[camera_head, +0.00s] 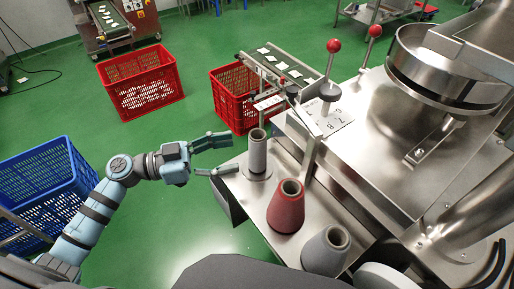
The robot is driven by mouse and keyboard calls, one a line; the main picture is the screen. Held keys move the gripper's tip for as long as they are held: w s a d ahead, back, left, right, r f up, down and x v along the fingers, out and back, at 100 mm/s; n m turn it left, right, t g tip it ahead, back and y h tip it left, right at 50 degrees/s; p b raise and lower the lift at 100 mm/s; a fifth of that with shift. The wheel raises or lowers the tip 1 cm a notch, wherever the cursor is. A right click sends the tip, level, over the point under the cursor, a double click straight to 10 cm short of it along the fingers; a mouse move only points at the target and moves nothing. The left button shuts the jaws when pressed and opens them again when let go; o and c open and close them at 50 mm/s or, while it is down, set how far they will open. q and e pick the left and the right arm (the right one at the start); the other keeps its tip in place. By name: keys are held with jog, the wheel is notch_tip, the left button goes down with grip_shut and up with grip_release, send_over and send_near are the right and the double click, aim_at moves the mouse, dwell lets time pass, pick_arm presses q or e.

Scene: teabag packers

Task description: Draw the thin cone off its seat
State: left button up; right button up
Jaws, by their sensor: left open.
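A thin grey cone (257,152) stands upright on a round seat (261,173) at the left edge of the steel shelf (250,203). My left gripper (234,153) comes in from the left with its two fingers spread open. Its fingertips are just left of the thin cone, one toward the cone's upper part and one near its base in the picture. The gripper is empty, and I cannot tell whether a fingertip touches anything. My right gripper is not in view.
A red cone (286,208) and a wider grey cone (326,251) stand nearer on the shelf. Red-knobbed levers (333,46) and the steel machine (355,140) rise to the right. Red crates (140,82) and a blue crate (40,185) stand on the green floor.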

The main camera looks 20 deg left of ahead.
aim_at(258, 148)
pick_arm(q)
jog(key=x, duration=0.7)
jog(key=shift+w, duration=0.1)
jog(key=shift+w+d+f, duration=0.15)
jog(key=shift+d, duration=0.15)
jog(key=c, duration=1.2)
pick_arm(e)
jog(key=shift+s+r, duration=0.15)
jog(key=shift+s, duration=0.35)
pick_arm(q)
jog(key=shift+c, duration=0.2)
notch_tip(258, 148, up, 20)
jog(key=p, duration=0.8)
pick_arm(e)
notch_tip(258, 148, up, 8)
